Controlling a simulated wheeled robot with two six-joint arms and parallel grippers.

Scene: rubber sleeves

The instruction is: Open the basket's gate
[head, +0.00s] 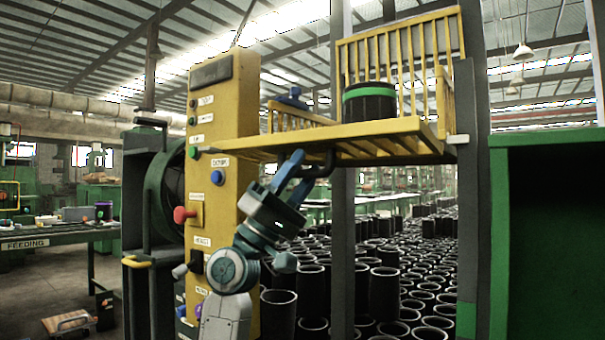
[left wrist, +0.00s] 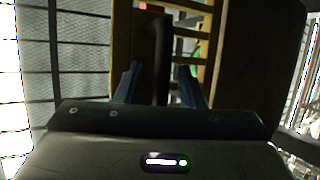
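The yellow slatted basket (head: 400,55) stands high in the head view, its far slats upright. A yellow panel with slats (head: 375,132), apparently the gate, shows almost edge-on and roughly level at its front. A black handle (head: 325,167) hangs at the panel's underside. A black sleeve with a green band (head: 369,104) stands upright in the basket. My left gripper (head: 302,172) is below the panel at the handle. In the left wrist view the black handle bar (left wrist: 161,60) lies between its blue fingers (left wrist: 160,85), with gaps visible on both sides. My right gripper is out of view.
A yellow control column (head: 222,120) with buttons and a red knob (head: 182,215) stands close left of my left arm. Dark posts (head: 343,230) flank the basket. Many black sleeves (head: 384,290) stand below and behind. A green cabinet (head: 545,140) is at right.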

